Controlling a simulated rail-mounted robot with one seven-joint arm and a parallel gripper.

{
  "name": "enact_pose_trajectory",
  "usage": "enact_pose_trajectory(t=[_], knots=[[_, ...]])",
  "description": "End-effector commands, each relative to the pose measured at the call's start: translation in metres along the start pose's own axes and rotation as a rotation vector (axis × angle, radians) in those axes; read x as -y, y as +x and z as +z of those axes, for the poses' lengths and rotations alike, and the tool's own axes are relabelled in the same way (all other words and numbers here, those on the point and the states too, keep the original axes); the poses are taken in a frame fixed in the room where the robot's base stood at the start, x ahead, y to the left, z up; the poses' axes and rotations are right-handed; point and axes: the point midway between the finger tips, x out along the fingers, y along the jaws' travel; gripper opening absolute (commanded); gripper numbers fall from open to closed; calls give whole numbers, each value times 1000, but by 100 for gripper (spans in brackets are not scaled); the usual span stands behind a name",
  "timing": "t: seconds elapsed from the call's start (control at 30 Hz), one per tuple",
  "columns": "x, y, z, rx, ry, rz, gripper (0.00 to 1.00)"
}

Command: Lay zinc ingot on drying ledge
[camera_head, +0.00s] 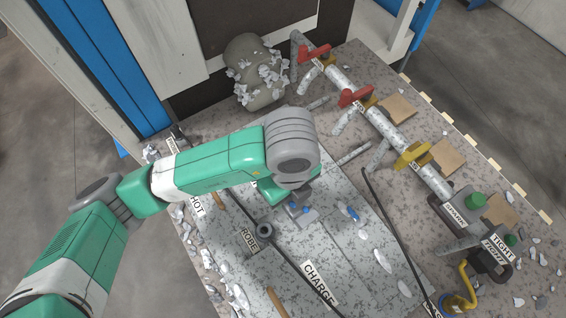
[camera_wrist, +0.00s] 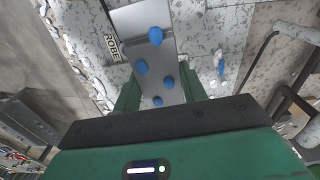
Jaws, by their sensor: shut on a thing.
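The zinc ingot is a flat grey block with several blue blobs on its face. In the wrist view the ingot (camera_wrist: 158,62) runs up from between the two green fingers of my gripper (camera_wrist: 160,93), which is shut on it. In the head view the ingot (camera_head: 301,217) shows only partly below my gripper (camera_head: 297,199), over the grey speckled plate; my wrist hides the rest. I cannot tell whether the ingot touches the plate. No surface is plainly marked as the drying ledge.
The grey plate (camera_head: 345,250) carries PROBE and CHARGE labels, a dark ring (camera_head: 264,231), a thin rod and pale scraps. A pipe (camera_head: 380,122) with red and yellow valve handles runs along the right. A lumpy rounded vessel (camera_head: 256,75) stands at the back. A dark cable crosses right of my gripper.

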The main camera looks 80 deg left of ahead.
Motion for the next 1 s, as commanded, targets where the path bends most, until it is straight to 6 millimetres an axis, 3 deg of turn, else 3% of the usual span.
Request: enact_pose_trajectory(t=[1.0], knots=[[-20,-1,-95,0,4,-2,0]])
